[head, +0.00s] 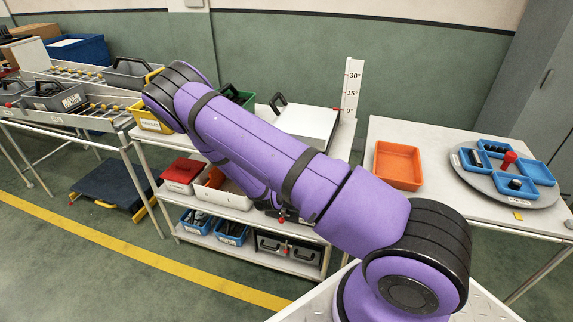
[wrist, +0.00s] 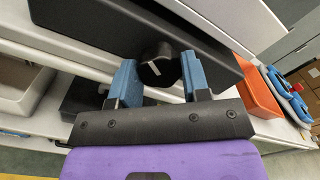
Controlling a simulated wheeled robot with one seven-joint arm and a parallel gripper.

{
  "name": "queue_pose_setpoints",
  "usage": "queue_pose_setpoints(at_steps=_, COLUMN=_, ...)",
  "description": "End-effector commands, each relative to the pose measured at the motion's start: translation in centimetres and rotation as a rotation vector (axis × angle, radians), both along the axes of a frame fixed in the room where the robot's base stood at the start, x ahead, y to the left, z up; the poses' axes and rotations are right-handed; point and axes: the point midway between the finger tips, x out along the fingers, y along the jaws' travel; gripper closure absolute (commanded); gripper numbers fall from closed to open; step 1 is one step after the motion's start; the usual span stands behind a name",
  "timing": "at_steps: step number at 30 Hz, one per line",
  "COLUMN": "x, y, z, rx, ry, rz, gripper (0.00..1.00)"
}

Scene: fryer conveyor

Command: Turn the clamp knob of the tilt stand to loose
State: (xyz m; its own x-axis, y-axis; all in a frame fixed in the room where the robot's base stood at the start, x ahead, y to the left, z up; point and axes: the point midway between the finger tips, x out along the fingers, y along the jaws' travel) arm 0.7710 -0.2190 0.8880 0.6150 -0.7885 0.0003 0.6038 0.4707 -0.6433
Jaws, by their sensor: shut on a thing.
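The tilt stand's white plate (head: 308,124) lies about level on the middle table in the head view, beside an upright white scale (head: 350,88) marked 0°, 15° and 30°. A red mark sits by the 0° line. In the wrist view a round black clamp knob (wrist: 154,52) with a white line stands out from a long dark body (wrist: 90,25). My gripper (wrist: 158,75) has its blue fingers on either side of the knob and is shut on it. In the head view my purple arm hides the knob and my gripper.
An orange tray (head: 398,165) and a round turntable (head: 510,190) with blue bins stand on the right table. A roller conveyor (head: 75,75) with grey crates is at the left. Shelves below the middle table hold a red-lidded box (head: 181,174) and blue bins (head: 231,231).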

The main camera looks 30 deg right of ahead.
Motion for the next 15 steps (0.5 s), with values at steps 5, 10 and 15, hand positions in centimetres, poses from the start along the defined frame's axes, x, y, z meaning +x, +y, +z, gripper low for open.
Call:
queue_pose_setpoints(at_steps=5, x=-0.01, y=0.13, z=-0.09, rx=-0.102, ry=0.131, rz=0.002, gripper=0.81)
queue_pose_setpoints(at_steps=10, x=0.01, y=0.13, z=-0.08, rx=-0.192, ry=0.248, rz=0.003, gripper=0.81)
queue_pose_setpoints(at_steps=15, x=-0.01, y=0.12, z=-0.11, rx=-0.268, ry=0.345, rz=0.003, gripper=0.81)
